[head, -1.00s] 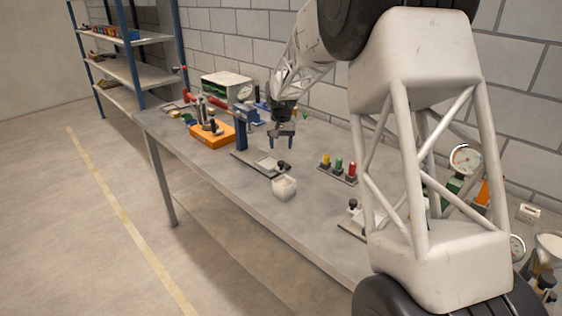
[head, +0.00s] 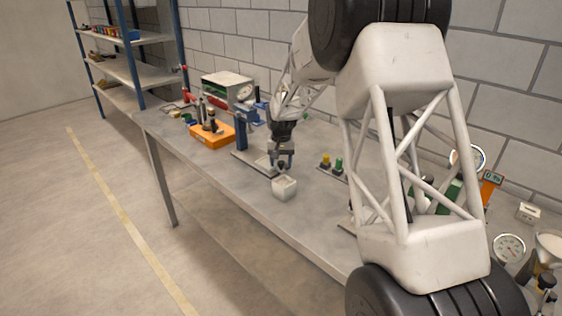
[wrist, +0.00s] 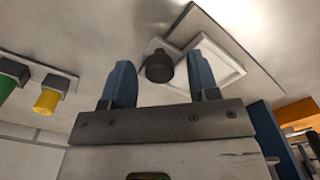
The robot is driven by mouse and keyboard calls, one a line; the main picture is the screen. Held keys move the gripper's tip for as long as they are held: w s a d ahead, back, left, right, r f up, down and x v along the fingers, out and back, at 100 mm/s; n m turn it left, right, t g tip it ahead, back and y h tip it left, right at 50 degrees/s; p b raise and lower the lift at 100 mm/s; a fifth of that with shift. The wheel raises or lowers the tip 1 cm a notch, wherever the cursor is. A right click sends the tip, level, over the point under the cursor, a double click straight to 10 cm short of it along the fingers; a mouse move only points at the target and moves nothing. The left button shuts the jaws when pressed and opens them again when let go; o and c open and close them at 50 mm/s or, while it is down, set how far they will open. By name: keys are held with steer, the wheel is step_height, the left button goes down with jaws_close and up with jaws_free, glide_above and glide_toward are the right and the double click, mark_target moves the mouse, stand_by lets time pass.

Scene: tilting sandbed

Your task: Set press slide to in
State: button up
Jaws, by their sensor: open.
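The press (head: 241,132) has a blue column on a flat base at the table's middle, in the head view. Its slide, a pale plate with a square recess, shows in the wrist view (wrist: 222,68) and carries a dark round knob (wrist: 159,67). My gripper (head: 282,163) is low over the slide's near end in the head view, partly hiding it. In the wrist view my gripper (wrist: 162,80) is open, with one blue finger on each side of the knob. A gap shows on both sides of the knob; how deep the fingers reach is unclear.
Yellow and green buttons (head: 332,164) are to the right. An orange fixture (head: 212,134) is left of the press. The table's front left is clear.

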mark_target(267, 162)
jaws_close()
steer(key=shift+w+a, duration=2.7)
steer(key=shift+w, duration=0.05)
jaws_free()
steer(key=shift+r, duration=0.1)
step_height(267, 162, up, 8)
